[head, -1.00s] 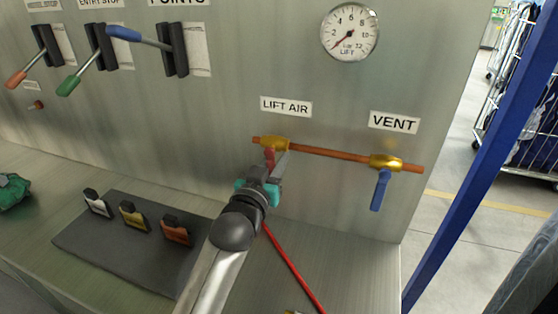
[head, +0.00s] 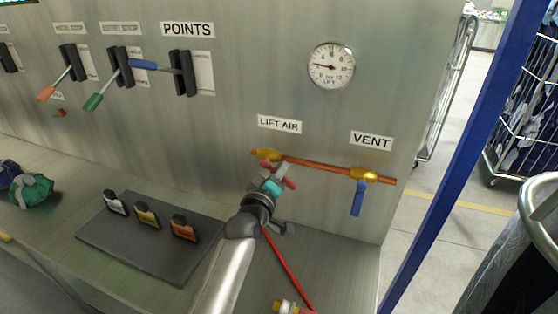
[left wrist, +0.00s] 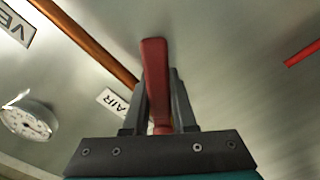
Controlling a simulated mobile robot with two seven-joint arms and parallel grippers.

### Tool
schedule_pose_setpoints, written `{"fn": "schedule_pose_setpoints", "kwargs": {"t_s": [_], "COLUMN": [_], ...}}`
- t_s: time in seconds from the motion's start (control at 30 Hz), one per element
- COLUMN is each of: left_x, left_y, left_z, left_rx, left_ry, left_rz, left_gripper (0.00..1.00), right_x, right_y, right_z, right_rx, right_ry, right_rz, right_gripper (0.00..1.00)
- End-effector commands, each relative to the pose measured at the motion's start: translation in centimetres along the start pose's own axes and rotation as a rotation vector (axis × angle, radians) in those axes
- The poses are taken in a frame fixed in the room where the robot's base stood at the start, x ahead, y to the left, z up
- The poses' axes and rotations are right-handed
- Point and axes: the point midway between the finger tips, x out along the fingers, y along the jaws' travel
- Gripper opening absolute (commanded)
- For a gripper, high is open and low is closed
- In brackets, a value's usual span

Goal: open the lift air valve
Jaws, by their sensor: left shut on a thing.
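The lift air valve has a brass body (head: 266,155) at the left end of a copper pipe, below the LIFT AIR label (head: 279,124). Its red handle (head: 289,182) slants down to the right, partly hidden by my gripper in the head view. My left gripper (head: 275,178) is shut on this handle. In the left wrist view the red handle (left wrist: 156,80) stands between the two dark fingers (left wrist: 158,105). The round gauge (head: 331,66) above has its needle pointing left. My right gripper is not in view.
The VENT valve's blue handle (head: 357,198) hangs down at the pipe's right. A thin red hose (head: 285,265) runs below my gripper. A blue post (head: 455,165) stands at the right.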

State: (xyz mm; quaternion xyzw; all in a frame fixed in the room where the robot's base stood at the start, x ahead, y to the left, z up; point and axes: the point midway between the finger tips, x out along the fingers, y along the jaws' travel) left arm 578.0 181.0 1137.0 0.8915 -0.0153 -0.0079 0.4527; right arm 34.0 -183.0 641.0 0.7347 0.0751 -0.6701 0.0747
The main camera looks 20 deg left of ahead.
Motion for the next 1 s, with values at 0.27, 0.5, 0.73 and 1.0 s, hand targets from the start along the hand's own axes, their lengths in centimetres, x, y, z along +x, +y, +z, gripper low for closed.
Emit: {"fn": "schedule_pose_setpoints", "kwargs": {"t_s": [0.27, 0.5, 0.73, 1.0], "left_x": [0.0, 0.0, 0.0, 0.0], "left_y": [1.2, 1.8, 2.2, 2.4], "left_z": [-0.3, -0.5, -0.7, -0.8], "left_rx": [-0.263, -0.451, -0.574, -0.640], "left_ry": [0.000, 0.001, 0.001, 0.001], "left_rz": [0.000, 0.000, 0.001, 0.001], "left_gripper": [0.00, 0.00, 0.00, 0.00], "right_x": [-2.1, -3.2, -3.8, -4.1], "right_y": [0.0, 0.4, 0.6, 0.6], "right_z": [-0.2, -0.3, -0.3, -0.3], "right_rx": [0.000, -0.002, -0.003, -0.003], "right_ry": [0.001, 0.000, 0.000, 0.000], "right_rz": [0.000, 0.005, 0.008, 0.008], "right_gripper": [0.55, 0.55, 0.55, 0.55]}}
